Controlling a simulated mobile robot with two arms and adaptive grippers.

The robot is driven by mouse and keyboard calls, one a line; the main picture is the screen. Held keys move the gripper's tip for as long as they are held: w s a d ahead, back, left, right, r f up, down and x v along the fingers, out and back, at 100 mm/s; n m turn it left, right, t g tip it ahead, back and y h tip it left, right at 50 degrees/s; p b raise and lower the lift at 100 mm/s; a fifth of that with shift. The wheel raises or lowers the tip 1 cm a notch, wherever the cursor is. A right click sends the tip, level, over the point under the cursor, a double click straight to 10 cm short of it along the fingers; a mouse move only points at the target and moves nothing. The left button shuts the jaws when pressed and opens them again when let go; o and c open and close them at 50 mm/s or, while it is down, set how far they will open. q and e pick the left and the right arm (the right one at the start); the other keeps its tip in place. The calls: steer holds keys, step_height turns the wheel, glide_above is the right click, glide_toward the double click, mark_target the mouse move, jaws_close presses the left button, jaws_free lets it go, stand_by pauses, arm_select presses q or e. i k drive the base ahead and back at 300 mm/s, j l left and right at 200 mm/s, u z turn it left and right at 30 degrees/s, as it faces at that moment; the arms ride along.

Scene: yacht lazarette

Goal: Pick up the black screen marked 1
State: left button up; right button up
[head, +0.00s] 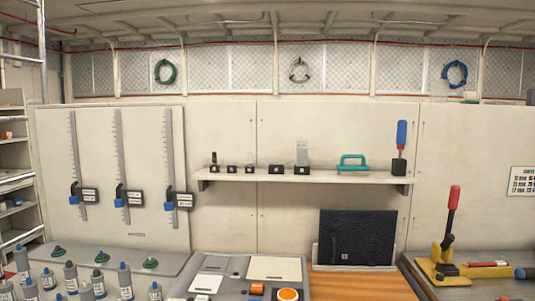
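A flat black panel (357,237) stands upright on the workbench, right of the middle in the head view. It rests at the back of an orange-brown wooden surface, with a pale edge showing along its left and bottom. I cannot make out a number 1 on it. No other large black screen shows. Neither of my grippers is in view.
A shelf (320,177) above holds small black blocks, a teal-handled tool (352,163) and a blue-handled tool (401,145). A grey tray (235,278) lies left of the wooden surface (360,287). Several bottles stand at lower left; a red-handled yellow tool (447,245) sits right.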

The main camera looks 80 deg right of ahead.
mark_target(347, 237)
steer(key=i+z, duration=0.15)
steer(key=z, duration=5.85)
